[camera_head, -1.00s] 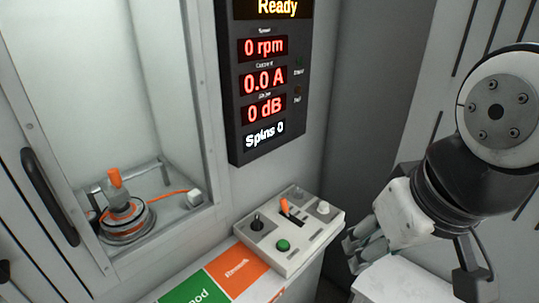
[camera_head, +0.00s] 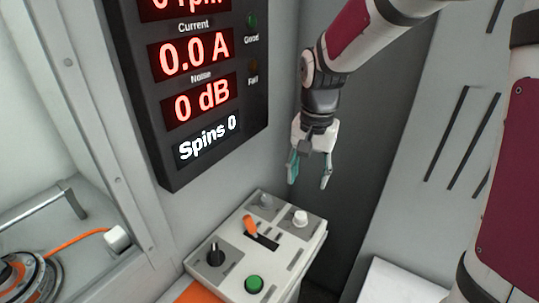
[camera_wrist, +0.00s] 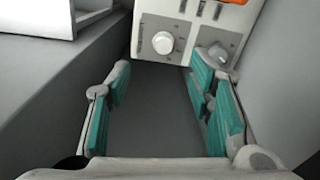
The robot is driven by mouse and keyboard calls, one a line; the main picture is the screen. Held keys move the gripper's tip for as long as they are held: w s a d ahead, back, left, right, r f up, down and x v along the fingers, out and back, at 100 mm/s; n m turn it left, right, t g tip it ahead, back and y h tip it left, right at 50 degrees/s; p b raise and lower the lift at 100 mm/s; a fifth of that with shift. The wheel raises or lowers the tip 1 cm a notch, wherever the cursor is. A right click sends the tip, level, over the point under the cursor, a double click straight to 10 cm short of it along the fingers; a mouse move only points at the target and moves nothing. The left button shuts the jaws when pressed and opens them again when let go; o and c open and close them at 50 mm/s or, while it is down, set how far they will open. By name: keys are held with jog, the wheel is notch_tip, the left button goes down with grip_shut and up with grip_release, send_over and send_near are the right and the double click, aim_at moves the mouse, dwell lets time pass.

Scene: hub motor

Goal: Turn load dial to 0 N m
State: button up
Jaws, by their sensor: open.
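The control box (camera_head: 222,283) carries several controls, and their labels are too small to read. A white round knob (camera_head: 300,218) sits at its right corner, and a grey knob (camera_head: 265,201) at its back corner. A black knob (camera_head: 215,255) sits at the front left. I cannot tell which is the load dial. My gripper (camera_head: 309,184) is open and empty, pointing down, above and behind the box's right end. In the wrist view, the white knob (camera_wrist: 162,43) lies beyond the gap between my fingers (camera_wrist: 160,78), apart from them. The grey knob (camera_wrist: 218,52) lies beyond the right finger.
An orange lever (camera_head: 250,226) and a green button (camera_head: 254,284) share the box. The display (camera_head: 188,101) on the wall reads 0.0 A, 0 dB and Spins 0. A motor (camera_head: 22,275) with an orange cable stands in the bay at left. The space right of the box is clear.

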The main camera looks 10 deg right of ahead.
aim_at(301, 215)
jog(key=shift+m, duration=0.3)
jog(key=w+f, duration=0.1)
jog(key=f, duration=0.4)
jog(key=f+b, duration=0.1)
jog(key=f, duration=0.4)
jog(key=w+f+b, duration=0.1)
jog(key=f, duration=0.4)
jog(key=shift+w+d+f, duration=0.2)
jog(key=shift+w+f, duration=0.15)
jog(key=shift+f, duration=0.05)
grip_shut()
